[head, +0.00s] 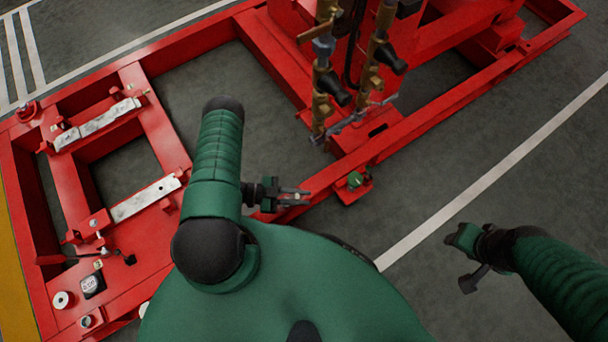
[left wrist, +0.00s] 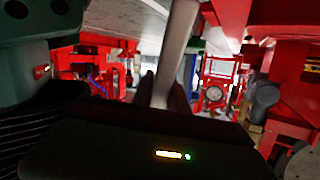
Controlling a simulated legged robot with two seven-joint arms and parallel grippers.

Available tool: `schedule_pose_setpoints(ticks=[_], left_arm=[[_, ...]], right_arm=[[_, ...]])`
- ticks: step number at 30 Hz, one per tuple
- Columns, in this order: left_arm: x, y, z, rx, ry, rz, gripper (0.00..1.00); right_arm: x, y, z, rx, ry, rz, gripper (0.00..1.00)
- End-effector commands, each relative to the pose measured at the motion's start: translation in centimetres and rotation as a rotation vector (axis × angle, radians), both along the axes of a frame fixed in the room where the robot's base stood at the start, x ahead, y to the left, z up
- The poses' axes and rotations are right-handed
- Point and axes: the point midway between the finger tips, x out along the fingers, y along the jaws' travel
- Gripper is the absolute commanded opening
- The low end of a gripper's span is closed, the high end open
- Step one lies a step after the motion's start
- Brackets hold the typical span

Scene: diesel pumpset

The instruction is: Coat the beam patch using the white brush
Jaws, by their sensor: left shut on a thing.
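My left gripper (head: 292,196) is beside the red frame beam (head: 322,180), near the middle of the head view. In the left wrist view, its dark fingers (left wrist: 162,95) are shut on a pale shaft (left wrist: 178,45), which looks like the white brush's handle. The shaft runs up out of the picture, and no bristles show. In the head view the brush is too small to make out. I cannot tell a beam patch from the rest of the red steel. My right gripper (head: 464,262) hangs over the floor at right, its jaws unclear.
The red pumpset frame (head: 150,110) spans the left and back. Two pale plates (head: 145,198) (head: 97,124) lie across it. Brass valves and pipes (head: 325,85) stand close behind my left gripper. A small green-topped fitting (head: 355,180) sits to its right. Right floor is clear.

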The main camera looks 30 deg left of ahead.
Motion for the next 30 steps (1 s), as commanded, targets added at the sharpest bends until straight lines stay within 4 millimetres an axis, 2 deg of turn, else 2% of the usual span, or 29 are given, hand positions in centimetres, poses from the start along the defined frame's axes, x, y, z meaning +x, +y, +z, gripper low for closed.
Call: schedule_pose_setpoints(ticks=[20, 30], left_arm=[[-2.4, 1.0, 0.0, -0.001, -0.001, 0.001, 0.0], [-1.6, 0.6, 0.1, 0.001, -0.001, 0.0, 0.0]], right_arm=[[0.0, 0.0, 0.7, 0.0, 0.0, 0.0, 0.43], [0.0, 0.0, 1.1, 0.0, 0.0, 0.0, 0.43]])
